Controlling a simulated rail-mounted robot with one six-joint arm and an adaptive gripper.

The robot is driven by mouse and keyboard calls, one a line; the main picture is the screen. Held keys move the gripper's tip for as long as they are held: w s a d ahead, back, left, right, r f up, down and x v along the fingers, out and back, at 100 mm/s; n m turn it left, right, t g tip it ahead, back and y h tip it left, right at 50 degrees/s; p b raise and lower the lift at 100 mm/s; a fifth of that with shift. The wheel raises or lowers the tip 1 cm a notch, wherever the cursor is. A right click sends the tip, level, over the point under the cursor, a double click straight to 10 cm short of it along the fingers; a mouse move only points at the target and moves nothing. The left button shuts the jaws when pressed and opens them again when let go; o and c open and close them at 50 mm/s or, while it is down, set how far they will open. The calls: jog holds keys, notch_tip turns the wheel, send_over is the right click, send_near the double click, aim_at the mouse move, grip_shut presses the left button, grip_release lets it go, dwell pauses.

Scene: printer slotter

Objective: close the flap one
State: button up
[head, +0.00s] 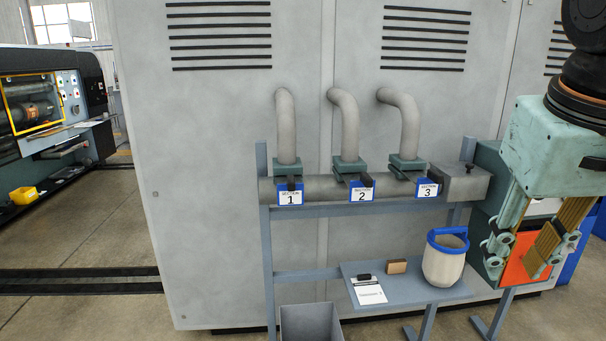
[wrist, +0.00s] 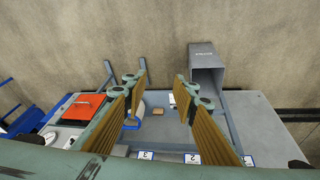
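The suction pipe marked 1 (head: 287,130) is the leftmost of three bent grey pipes in the head view. Its green collar (head: 289,168) has a short dark lever (head: 291,184) just above the blue-edged label 1 (head: 290,198). Whether this flap is open or shut is too small to tell. Labels 2 (head: 362,194) and 3 (head: 428,191) sit to the right with similar dark levers. My gripper (head: 525,250) is at the far right, well apart from flap one, pointing down. In the wrist view my gripper (wrist: 157,92) is open and empty.
A shelf (head: 386,296) below the pipes holds a white bucket with a blue rim (head: 445,262), a brown block (head: 397,266) and a paper (head: 368,290). A grey bin (head: 310,322) stands below left. An orange panel (head: 522,258) lies behind my gripper.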

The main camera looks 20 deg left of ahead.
jog(key=w+a+r+n+p, duration=0.15)
jog(key=w+a, duration=0.25)
jog(key=w, duration=0.4)
jog(key=w+a+r+p, duration=0.1)
jog(key=w+a+p, duration=0.2)
jog(key=w+a, duration=0.35)
jog(key=w+a+r+n+p, duration=0.1)
jog(key=w+a+p, duration=0.15)
jog(key=w, duration=0.75)
jog(key=y+p, duration=0.2)
jog(key=p, duration=0.2)
send_near(291, 180)
jog(key=a+v, duration=0.1)
jog(key=v, duration=0.4)
jog(key=shift+s+d+f, duration=0.15)
jog(key=shift+d+f, duration=0.1)
jog(key=shift+d, duration=0.35)
jog(key=shift+x, duration=6.95)
jog(key=shift+a+r, duration=0.15)
